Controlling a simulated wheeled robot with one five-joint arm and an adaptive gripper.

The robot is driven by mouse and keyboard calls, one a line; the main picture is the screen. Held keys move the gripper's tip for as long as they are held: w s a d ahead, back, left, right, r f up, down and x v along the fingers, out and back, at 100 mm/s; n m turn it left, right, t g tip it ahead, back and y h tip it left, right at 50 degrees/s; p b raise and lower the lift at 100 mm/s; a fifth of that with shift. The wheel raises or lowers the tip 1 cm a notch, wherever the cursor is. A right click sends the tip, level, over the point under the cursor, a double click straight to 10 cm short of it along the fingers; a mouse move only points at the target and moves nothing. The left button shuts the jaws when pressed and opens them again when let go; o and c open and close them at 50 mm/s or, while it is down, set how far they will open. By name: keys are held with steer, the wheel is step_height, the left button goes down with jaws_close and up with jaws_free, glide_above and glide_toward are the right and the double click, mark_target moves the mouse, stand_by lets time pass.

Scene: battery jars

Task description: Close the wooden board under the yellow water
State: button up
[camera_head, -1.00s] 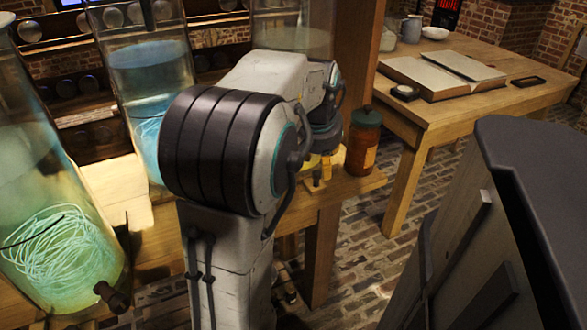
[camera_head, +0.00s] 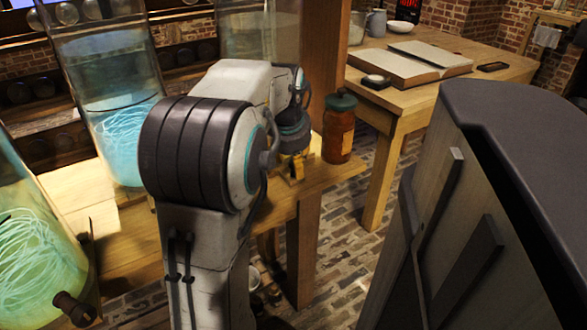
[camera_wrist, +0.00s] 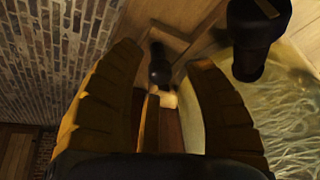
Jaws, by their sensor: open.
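The jar of yellow-green water (camera_head: 28,255) stands at the lower left in the head view, with pale strands inside and a dark tap (camera_head: 75,308) low on its side. In the wrist view a jar with yellowish strands (camera_wrist: 290,110) is at the right, beside a dark tap (camera_wrist: 258,40). My gripper (camera_wrist: 164,60) is open; its two yellow fingers are spread. A small dark knob (camera_wrist: 159,72) shows between the fingertips, against light wood (camera_wrist: 172,18); I cannot tell whether they touch. I cannot tell which wood is the board. In the head view my arm mostly hides the gripper.
A jar of blue water (camera_head: 115,100) stands behind the yellow-green one on a wooden bench. A brown jar with a green lid (camera_head: 338,130) stands at the bench's right end. Another table (camera_head: 440,92) holds an open book. Brick floor (camera_head: 345,230) lies between.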

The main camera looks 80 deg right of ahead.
steer(key=shift+d+f, duration=0.2)
steer(key=shift+f, duration=0.3)
steer(key=shift+o, duration=0.3)
jaws_close()
steer(key=shift+r, duration=0.1)
